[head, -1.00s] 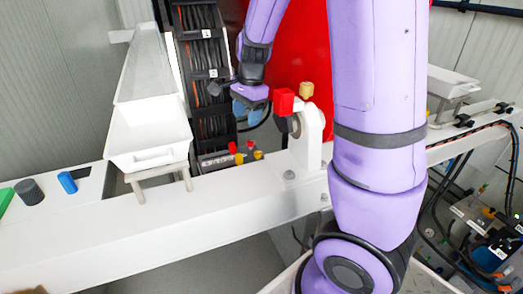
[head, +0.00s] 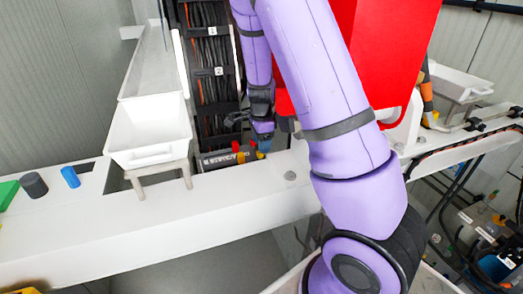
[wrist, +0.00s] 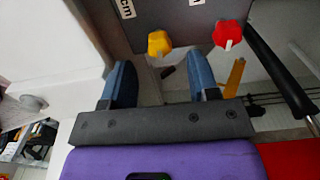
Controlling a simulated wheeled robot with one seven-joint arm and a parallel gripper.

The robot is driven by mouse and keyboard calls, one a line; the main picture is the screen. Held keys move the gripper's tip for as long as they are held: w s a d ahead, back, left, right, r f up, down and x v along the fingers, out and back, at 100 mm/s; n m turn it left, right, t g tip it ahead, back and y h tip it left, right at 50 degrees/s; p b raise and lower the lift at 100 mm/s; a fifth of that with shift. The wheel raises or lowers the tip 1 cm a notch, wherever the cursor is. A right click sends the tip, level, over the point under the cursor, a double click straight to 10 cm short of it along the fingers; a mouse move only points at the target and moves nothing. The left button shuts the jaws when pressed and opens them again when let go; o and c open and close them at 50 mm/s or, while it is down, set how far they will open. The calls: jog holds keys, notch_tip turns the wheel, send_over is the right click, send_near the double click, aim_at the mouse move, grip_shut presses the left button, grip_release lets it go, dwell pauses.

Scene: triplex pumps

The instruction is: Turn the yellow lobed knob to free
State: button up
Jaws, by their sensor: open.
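The yellow lobed knob (wrist: 159,43) is on a dark panel in the wrist view, with a pale mark on its lower side. It lies ahead of the gap between the blue fingers of my gripper (wrist: 160,72), roughly centred. My gripper is open and empty, and I see no contact with the knob. In the head view my gripper (head: 262,140) is low over the small knob box behind the white beam. It hides most of the yellow knob there.
A red lobed knob (wrist: 228,34) is right of the yellow one. A yellow bar (wrist: 234,78) is near the right finger. A white tray (head: 150,145) stands left on the white beam (head: 140,228). A large red body (head: 390,60) is behind my arm.

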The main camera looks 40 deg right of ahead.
aim_at(261, 156)
jog(key=shift+f, duration=1.7)
jog(key=c, duration=0.9)
